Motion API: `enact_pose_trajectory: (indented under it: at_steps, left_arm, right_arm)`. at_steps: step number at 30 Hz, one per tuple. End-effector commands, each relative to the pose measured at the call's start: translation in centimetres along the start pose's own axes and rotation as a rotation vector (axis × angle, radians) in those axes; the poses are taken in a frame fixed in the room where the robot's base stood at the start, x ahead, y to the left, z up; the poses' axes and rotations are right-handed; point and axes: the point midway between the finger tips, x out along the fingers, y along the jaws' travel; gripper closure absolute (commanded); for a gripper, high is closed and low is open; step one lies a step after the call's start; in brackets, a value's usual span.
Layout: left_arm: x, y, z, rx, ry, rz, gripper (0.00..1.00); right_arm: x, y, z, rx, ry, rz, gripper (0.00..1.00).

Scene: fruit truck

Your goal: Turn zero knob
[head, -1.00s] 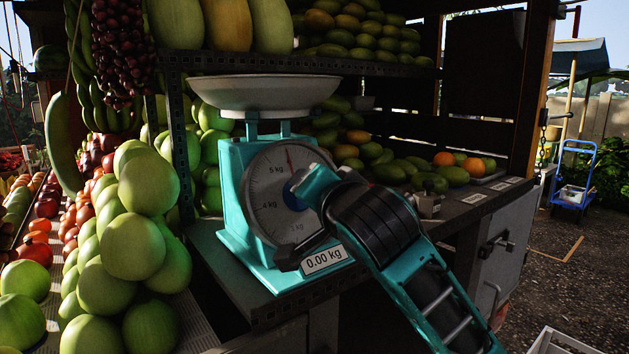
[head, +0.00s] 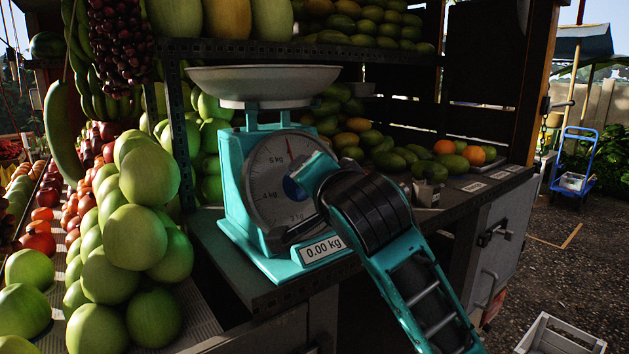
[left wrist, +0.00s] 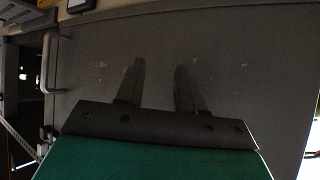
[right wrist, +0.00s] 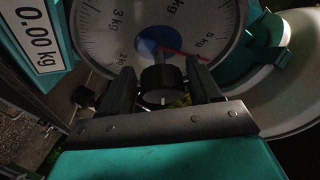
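The turquoise scale (head: 235,185) stands on the shelf corner with a white pan (head: 262,85) on top. Its round dial (head: 262,180) has a red needle near the 5 kg mark, and its display (head: 322,248) reads 0.00 kg. In the right wrist view a black round knob (right wrist: 162,86) sits below the dial (right wrist: 160,25). My right gripper (right wrist: 160,70) has one finger on each side of the knob; whether they touch it is unclear. In the head view my right arm hides the knob. My left gripper (left wrist: 158,66) is open and empty, facing a plain grey panel (left wrist: 235,50).
Green melons (head: 135,235) are piled left of the scale. Mangoes (head: 395,160) and oranges (head: 443,147) lie on the shelf behind. A white crate (head: 560,335) stands on the ground at lower right, and a blue hand truck (head: 572,165) stands farther back.

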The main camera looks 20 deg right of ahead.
Motion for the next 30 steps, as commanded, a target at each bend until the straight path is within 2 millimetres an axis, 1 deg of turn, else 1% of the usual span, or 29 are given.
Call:
enact_pose_trajectory:
  at_steps: [2, 10, 14, 17, 20, 27, 30]
  left_arm:
    - [0.0, 0.0, 0.0, 0.000, 0.000, 0.000, 0.62]
    - [0.0, 0.0, -0.1, 0.001, 0.001, 0.000, 0.62]
    - [0.1, 0.0, -0.1, 0.001, 0.003, -0.001, 0.62]
    - [0.2, -0.1, -0.1, 0.001, 0.004, -0.001, 0.62]
    - [0.2, -0.1, -0.1, 0.001, 0.004, -0.001, 0.62]
    - [0.1, -0.1, -0.2, 0.001, 0.004, -0.001, 0.62]
    - [1.4, 0.0, 1.4, 0.001, 0.010, 0.000, 0.62]
  right_arm:
    - [0.0, 0.0, 0.0, 0.000, 0.000, -0.001, 0.31]
    - [-0.2, -0.1, 0.0, -0.001, 0.000, -0.003, 0.31]
    - [-1.2, -0.1, 0.0, 0.000, 0.000, -0.006, 0.31]
    - [-2.8, -0.1, 0.1, 0.002, -0.001, -0.007, 0.31]
    - [-4.9, -0.2, 0.1, 0.003, -0.002, -0.008, 0.31]
    - [-10.6, -0.2, 0.0, 0.003, -0.001, -0.008, 0.31]
    - [-10.8, 0.3, 0.2, 0.005, 0.009, -0.005, 0.31]
